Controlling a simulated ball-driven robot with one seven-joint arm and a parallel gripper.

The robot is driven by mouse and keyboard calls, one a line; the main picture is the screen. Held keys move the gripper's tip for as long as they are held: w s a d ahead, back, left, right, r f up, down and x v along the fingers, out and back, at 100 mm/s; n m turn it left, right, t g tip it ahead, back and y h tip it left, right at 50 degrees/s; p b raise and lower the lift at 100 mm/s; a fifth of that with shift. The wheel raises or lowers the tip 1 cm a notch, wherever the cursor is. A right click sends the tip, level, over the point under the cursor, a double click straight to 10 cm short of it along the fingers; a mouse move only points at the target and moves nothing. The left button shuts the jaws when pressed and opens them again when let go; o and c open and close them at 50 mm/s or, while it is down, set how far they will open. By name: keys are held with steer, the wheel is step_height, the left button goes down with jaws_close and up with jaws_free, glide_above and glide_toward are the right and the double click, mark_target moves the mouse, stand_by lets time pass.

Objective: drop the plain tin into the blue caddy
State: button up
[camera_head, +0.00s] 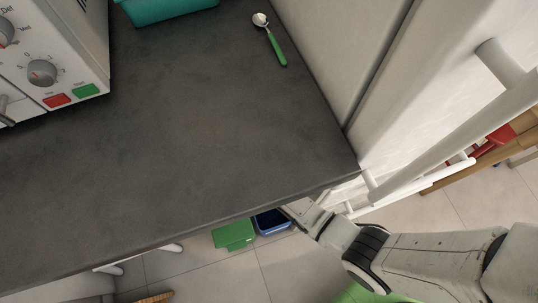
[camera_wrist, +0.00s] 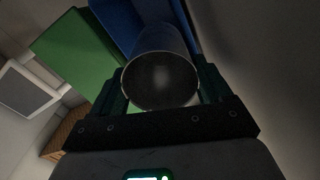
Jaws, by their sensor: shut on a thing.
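The plain tin (camera_wrist: 160,82) shows in the wrist view as a bare grey cylinder, its round end facing the camera. My gripper (camera_wrist: 161,70) is shut on it, one dark finger at each side. The blue caddy (camera_wrist: 118,18) is beyond the tin in the wrist view, partly hidden by it. In the head view the blue caddy (camera_head: 272,222) is low by the floor, just past the counter edge. My gripper reaches down beside it there, with its fingers and the tin hidden from the head view. The gap between tin and caddy cannot be judged.
A green container (camera_head: 234,235) stands left of the caddy and also shows in the wrist view (camera_wrist: 75,48). The dark counter (camera_head: 190,130) overhangs nearby. A white door with a bar handle (camera_head: 450,140) is close on the right. A green-handled spoon (camera_head: 275,45) lies on the counter.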

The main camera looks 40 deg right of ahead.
steer(key=shift+f+b, duration=1.6)
steer(key=shift+f, duration=0.4)
steer(key=o, duration=1.3)
steer(key=shift+c, duration=0.2)
steer(key=shift+r, duration=0.15)
step_height(320, 180, up, 11)
steer(key=p, duration=0.3)
steer(key=shift+f, duration=0.2)
